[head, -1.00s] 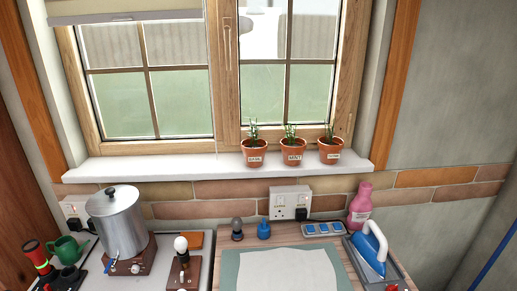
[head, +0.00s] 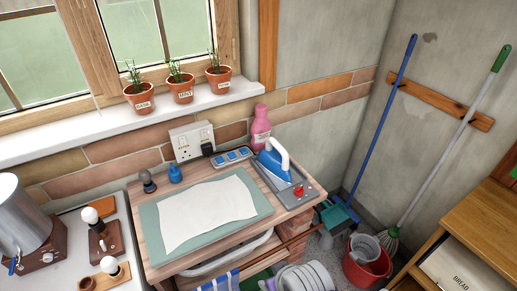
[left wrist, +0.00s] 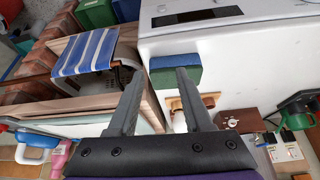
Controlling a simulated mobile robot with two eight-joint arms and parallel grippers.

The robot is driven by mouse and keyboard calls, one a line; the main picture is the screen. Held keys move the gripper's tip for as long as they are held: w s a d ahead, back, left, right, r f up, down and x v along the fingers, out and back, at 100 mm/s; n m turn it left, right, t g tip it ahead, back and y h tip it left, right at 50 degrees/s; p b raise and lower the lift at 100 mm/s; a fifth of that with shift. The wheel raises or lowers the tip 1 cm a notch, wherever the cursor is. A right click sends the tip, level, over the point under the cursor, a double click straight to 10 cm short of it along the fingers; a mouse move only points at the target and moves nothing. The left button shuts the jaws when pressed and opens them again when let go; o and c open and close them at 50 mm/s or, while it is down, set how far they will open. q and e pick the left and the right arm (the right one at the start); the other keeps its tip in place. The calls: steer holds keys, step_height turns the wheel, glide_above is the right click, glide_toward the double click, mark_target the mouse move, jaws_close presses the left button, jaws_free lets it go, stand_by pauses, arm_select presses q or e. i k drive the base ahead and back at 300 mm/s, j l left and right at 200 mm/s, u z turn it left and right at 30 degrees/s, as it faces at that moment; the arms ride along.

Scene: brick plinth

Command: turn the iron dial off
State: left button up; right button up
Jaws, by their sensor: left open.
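The blue and white iron (head: 272,162) rests on a grey base plate at the right end of the wooden top of the brick plinth. A small red dial (head: 298,190) sits on the front right part of that plate; which way it is set is too small to tell. In the left wrist view the iron (left wrist: 38,140) shows at the lower left edge. My left gripper (left wrist: 160,72) is open and empty in the left wrist view, apart from the iron. Neither gripper shows in the head view.
A teal mat (head: 150,225) with a white cloth (head: 207,210) lies left of the iron. A striped towel (left wrist: 88,52) hangs at the plinth's front. A red bucket (head: 365,272) stands on the floor right.

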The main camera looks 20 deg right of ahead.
mark_target(298, 192)
steer(key=z, duration=1.3)
